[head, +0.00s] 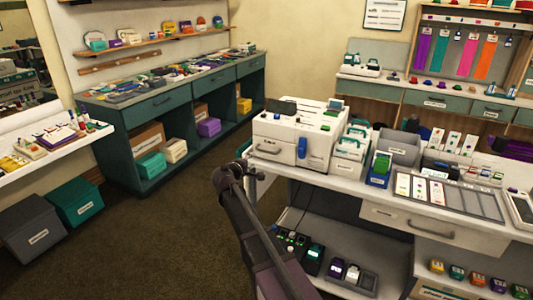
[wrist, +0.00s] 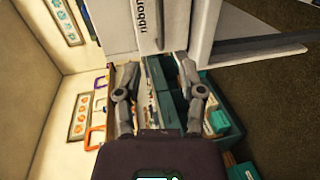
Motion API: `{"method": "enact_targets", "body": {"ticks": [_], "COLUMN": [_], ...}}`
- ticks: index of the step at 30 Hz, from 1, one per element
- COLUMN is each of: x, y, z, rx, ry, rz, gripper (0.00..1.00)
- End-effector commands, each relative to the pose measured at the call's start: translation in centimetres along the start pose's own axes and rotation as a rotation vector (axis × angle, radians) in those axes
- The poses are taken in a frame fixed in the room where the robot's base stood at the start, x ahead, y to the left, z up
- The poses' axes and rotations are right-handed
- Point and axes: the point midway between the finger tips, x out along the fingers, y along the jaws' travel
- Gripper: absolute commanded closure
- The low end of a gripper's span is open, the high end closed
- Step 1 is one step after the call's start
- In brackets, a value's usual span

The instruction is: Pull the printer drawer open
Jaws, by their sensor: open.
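The printer (head: 318,135) is a bulky white machine with a blue part on its front, on the white counter at centre right of the head view. A bar handle (head: 268,151) shows low on its front. In the wrist view, a white front (wrist: 112,25) with the label "ribbon" and a slim dark bar (wrist: 160,26) beside it lies beyond my fingers. My gripper (wrist: 157,72) is open, its two fingers apart with nothing seen between them. I cannot tell whether the fingertips touch the front. In the head view my arm rises left of the printer, and the fingers are not clear.
The white counter (head: 500,229) carries card trays and small boxes right of the printer. Another drawer (head: 410,224) is below it. A lower shelf (head: 330,265) holds small devices. A teal shelf unit (head: 170,110) stands at the back left. The carpet (head: 165,235) between is clear.

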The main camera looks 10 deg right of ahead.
Motion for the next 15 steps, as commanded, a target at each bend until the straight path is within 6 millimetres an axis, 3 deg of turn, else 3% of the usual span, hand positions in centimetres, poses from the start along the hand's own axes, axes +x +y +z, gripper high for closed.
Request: {"method": "enact_targets", "body": {"ticks": [8,15], "x": [2.8,6.4], "y": [-0.1,-0.1], "z": [-0.1,-0.2], "rx": [0.001,0.000], "ry": [-0.002,-0.001], "rz": [0.000,0.000], "gripper": [0.49,0.49]}}
